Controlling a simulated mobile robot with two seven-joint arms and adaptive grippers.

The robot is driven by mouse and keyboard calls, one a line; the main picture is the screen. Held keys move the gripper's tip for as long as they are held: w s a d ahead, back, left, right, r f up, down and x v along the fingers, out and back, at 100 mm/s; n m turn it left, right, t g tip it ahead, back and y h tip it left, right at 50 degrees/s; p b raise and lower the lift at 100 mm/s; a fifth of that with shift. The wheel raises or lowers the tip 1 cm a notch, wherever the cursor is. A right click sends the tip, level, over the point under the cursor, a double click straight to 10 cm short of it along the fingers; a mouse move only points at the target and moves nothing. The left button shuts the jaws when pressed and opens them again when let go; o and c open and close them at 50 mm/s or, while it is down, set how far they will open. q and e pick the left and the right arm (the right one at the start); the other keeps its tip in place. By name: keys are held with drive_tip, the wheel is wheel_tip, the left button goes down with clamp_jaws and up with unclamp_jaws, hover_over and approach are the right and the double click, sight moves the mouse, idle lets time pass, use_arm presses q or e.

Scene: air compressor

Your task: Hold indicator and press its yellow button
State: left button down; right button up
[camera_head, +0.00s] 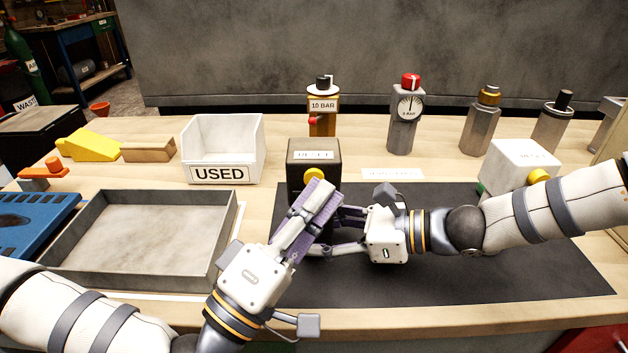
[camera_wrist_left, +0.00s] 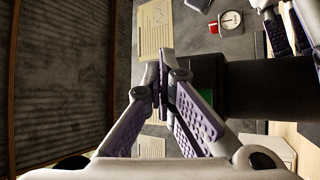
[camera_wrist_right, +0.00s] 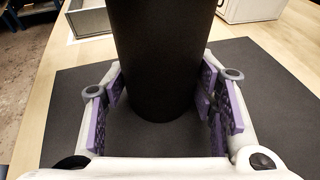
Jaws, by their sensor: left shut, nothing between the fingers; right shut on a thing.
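A black indicator (camera_head: 315,152) with a yellow button (camera_head: 313,173) on its front stands upright on the dark mat, left of the mat's middle. My right gripper (camera_head: 338,222) is shut around its lower body from the right. The right wrist view shows the dark body (camera_wrist_right: 160,60) between the purple fingers. My left gripper (camera_head: 318,192) is shut and empty, its fingertips just below and in front of the button; I cannot tell whether they touch it. In the left wrist view the closed fingertips (camera_wrist_left: 164,75) are beside the dark body (camera_wrist_left: 270,88) and its green part.
A white box with a yellow button (camera_head: 540,176) stands near my right forearm. A grey tray (camera_head: 228,240) and a white USED bin (camera_head: 223,150) lie left. Gauges and valves, including a dial gauge (camera_head: 405,120), stand along the back. The dark mat (camera_head: 450,285) is clear in front.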

use_arm(q)
drive_tip(key=shift+s, duration=1.05)
drive_tip(key=s, duration=0.5)
idle(0.4)
use_arm(e)
drive_tip(key=o, duration=1.1)
